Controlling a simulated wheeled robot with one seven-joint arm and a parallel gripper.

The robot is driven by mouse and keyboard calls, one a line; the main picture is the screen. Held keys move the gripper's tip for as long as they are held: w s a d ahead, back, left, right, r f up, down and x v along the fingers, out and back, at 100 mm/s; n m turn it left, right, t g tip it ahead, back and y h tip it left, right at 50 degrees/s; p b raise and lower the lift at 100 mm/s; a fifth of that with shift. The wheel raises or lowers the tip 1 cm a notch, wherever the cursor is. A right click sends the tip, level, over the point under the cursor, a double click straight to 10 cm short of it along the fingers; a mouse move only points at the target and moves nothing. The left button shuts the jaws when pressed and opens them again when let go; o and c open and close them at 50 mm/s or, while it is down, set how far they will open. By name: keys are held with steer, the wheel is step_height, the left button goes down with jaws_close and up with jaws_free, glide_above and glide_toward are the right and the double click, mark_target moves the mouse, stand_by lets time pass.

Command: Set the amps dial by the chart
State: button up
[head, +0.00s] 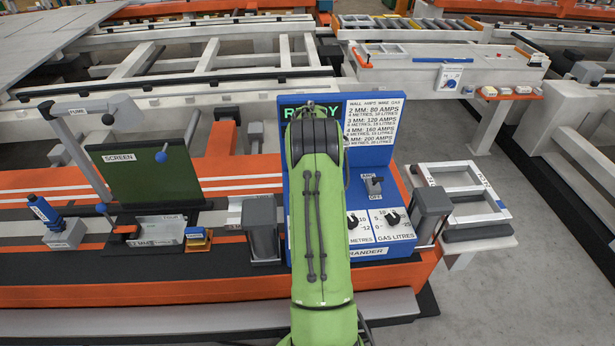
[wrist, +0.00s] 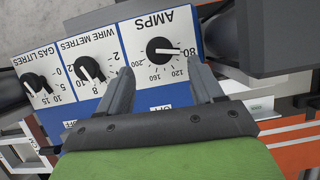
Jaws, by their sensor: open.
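The amps dial (wrist: 162,50) shows upside down in the wrist view, a black knob on a white plate marked 80, 120, 160 and 200. Its white mark points towards 80. My gripper (wrist: 160,72) is open and empty, its fingertips either side of the dial's near edge in the picture, apparently short of the knob. In the head view my green arm hides the amps dial and the gripper. The chart (head: 373,122) stands on the blue panel (head: 388,243). It reads 2 mm: 80 amps, 3 mm: 120, 4 mm: 160, 5 mm: 200.
The wire metres dial (wrist: 92,69) and gas litres dial (wrist: 37,84) sit beside the amps dial. An arc switch (head: 374,186) is above them. Grey blocks (head: 262,228) and (head: 431,214) flank the panel. A green screen (head: 145,176) stands at left.

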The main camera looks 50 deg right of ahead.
steer(key=p+v, duration=0.2)
steer(key=v, duration=0.8)
steer(key=shift+r, duration=0.2)
steer(key=shift+d, duration=0.1)
